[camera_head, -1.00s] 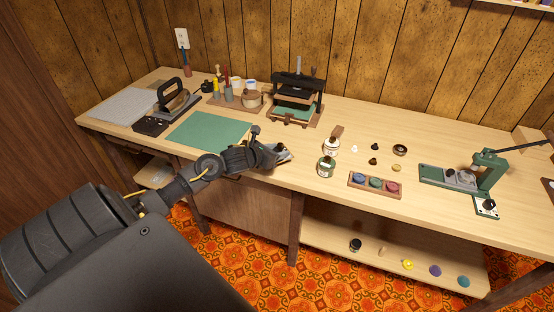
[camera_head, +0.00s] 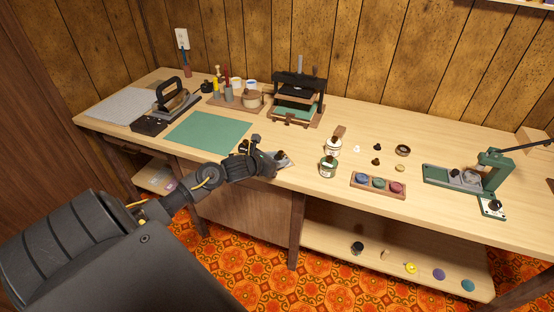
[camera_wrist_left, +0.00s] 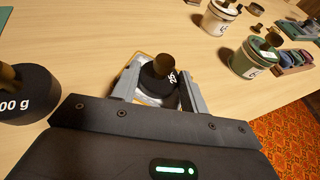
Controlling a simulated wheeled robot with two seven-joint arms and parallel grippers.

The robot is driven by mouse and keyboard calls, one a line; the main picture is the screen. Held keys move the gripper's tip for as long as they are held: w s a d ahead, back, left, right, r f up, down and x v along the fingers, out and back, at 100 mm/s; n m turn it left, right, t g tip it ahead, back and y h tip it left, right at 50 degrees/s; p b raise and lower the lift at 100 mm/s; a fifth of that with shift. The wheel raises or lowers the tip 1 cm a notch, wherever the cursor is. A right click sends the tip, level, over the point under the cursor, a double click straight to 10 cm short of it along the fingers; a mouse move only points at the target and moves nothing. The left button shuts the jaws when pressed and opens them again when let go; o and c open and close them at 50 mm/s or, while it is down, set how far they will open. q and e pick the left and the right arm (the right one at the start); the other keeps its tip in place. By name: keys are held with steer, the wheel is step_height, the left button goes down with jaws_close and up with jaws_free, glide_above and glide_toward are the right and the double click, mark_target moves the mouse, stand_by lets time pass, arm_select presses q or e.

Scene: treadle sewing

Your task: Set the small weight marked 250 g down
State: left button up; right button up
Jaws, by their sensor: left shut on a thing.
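The small black weight (camera_wrist_left: 158,84) has a brass knob and a white mark, partly hidden, that starts with "25". My left gripper (camera_wrist_left: 158,92) is shut on it, one finger on each side, in the left wrist view. A pale, shiny piece with a yellowish edge shows around the weight; I cannot tell whether the weight touches it. In the head view my left gripper (camera_head: 282,160) is over the front part of the bench, right of the green mat. A larger black weight marked "00 g" (camera_wrist_left: 24,96), its first digit cut off, stands to the left in the wrist view.
A white jar (camera_head: 333,147) and a green jar (camera_head: 328,167) stand right of the gripper. The green mat (camera_head: 208,132) lies left, and a press (camera_head: 298,100) stands behind. Bare bench top lies between gripper and jars.

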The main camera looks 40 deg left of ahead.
mark_target(279, 156)
arm_select(q)
steer(key=o, duration=1.2)
steer(key=shift+a+f, duration=0.1)
steer(key=shift+f, duration=0.35)
steer(key=shift+c, duration=0.2)
arm_select(e)
steer(key=shift+d+f, duration=0.1)
steer(key=shift+f, duration=0.15)
arm_select(q)
steer(key=shift+r+p, duration=0.5)
steer(key=shift+r, duration=0.05)
steer(key=p+v, duration=0.1)
steer(key=v, duration=0.1)
steer(key=p+v, duration=0.2)
steer(key=shift+s+d+r, duration=0.1)
steer(key=shift+d+r, duration=0.2)
steer(key=shift+r, duration=0.2)
steer(key=p+v, duration=0.3)
steer(key=v, duration=0.4)
steer(key=shift+s+r, duration=0.15)
steer(key=shift+s, duration=0.15)
arm_select(e)
step_height(279, 156, up, 6)
steer(key=a, duration=0.2)
steer(key=shift+s+a, duration=0.4)
arm_select(q)
steer(key=shift+a, duration=0.1)
arm_select(e)
steer(key=shift+r, duration=0.1)
